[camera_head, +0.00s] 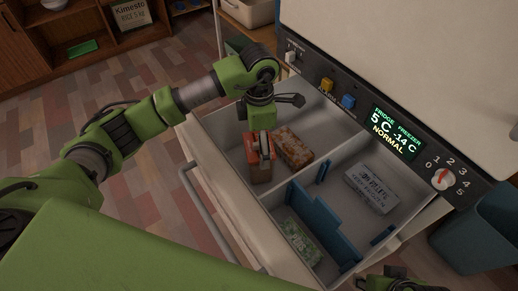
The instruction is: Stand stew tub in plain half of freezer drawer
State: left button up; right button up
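A red-brown tub (260,170), which I take for the stew tub, is upright in the left, plain half of the open freezer drawer (226,118). My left gripper (264,140) is directly above it, pointing down, with a dark finger against the tub's upper part. The far finger is hidden, so I cannot tell whether it grips. The tub's base and its contact with the drawer floor are unclear. My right gripper (395,283) is at the bottom edge, partly cut off, away from the tub.
An orange-brown pack (295,148) lies close beside the tub. A white wall (318,172) splits the drawer. The other half holds blue dividers (318,228), a white labelled pack (371,188) and a green pack (299,241). The control panel (392,128) overhangs behind; a blue bin (485,235) stands right.

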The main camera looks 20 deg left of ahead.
pick_arm(q)
notch_tip(320, 180, up, 6)
jog(key=shift+f+p, duration=0.15)
jog(key=shift+p, duration=0.2)
jog(key=shift+r, duration=0.85)
pick_arm(e)
jog(key=shift+x, duration=0.8)
jog(key=shift+w, duration=0.1)
